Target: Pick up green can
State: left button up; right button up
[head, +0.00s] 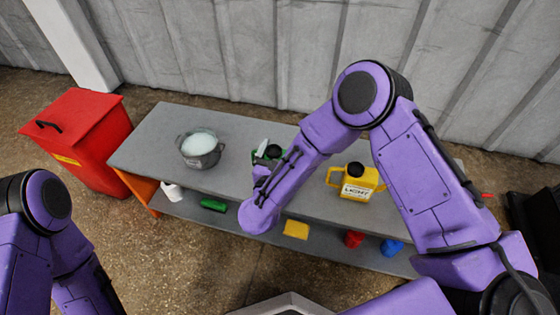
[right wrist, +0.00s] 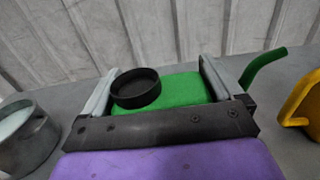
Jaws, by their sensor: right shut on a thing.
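The green can (head: 257,154) stands on the grey table's top near the middle, largely hidden behind my right arm in the head view. In the right wrist view the green can (right wrist: 185,92) shows its green top, a round black cap and a green spout at the right. My right gripper (right wrist: 160,85) has its two grey fingers on either side of the can and is shut on it. It also shows in the head view (head: 268,152), over the can. My left arm is at the left edge of the head view; its gripper is out of the picture.
A grey pot (head: 200,150) with white contents stands left on the table (head: 150,135). A yellow can (head: 355,184) stands right. The lower shelf (head: 265,238) holds a yellow block (head: 295,229), red (head: 354,239) and blue (head: 391,246) items. A red bin (head: 90,140) stands left.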

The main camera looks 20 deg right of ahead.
jog(key=shift+r, duration=0.25)
notch_tip(320, 180, up, 3)
jog(key=shift+r+p, duration=0.1)
jog(key=shift+p, duration=0.65)
jog(key=s+r, duration=0.1)
jog(key=s+d+r+p, duration=0.1)
jog(key=r, duration=0.1)
jog(key=s+d+r+p, duration=0.1)
jog(key=shift+r, duration=0.35)
jog(key=s+d+r+p, duration=0.3)
jog(key=s+d+r, duration=0.1)
jog(key=s, duration=0.4)
jog(key=shift+s+d+r, duration=0.2)
jog(key=shift+s+d, duration=0.15)
jog(key=shift+d, duration=0.45)
